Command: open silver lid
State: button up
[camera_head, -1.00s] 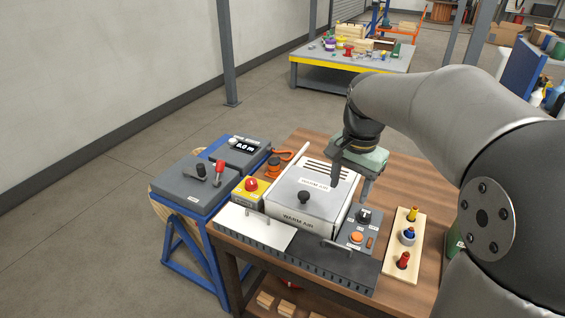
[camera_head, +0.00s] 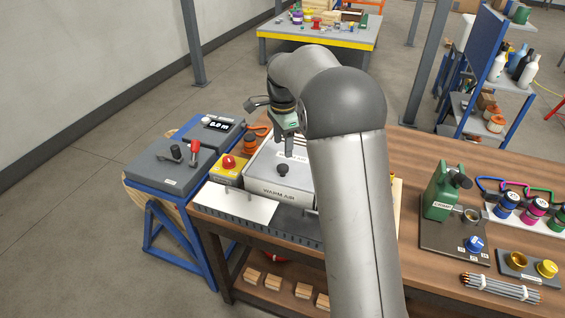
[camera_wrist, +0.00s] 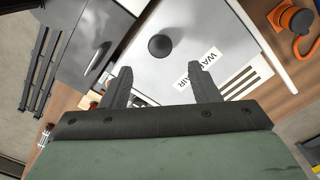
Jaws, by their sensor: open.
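The silver lid (camera_head: 262,165) is the top of the WARM AIR box, with a round black knob (camera_head: 283,170) on it. The lid lies shut, and my arm hides its right part in the head view. In the wrist view the silver lid (camera_wrist: 205,40) fills the middle, with the black knob (camera_wrist: 160,46) beyond my fingertips. My gripper (camera_wrist: 155,75) is open and empty, with its two dark fingers over the lid and apart from the knob. In the head view my gripper (camera_head: 287,148) is above the lid's back part, behind the knob.
A yellow box with a red button (camera_head: 229,162) stands left of the lid. An orange-topped item (camera_head: 250,139) is at the back left. A green pump (camera_head: 440,190) stands to the right of my arm.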

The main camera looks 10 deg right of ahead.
aim_at(283, 167)
notch_tip(283, 167, down, 8)
jog(key=shift+f+p, duration=0.1)
jog(key=shift+p, duration=0.3)
jog(key=shift+c, duration=0.4)
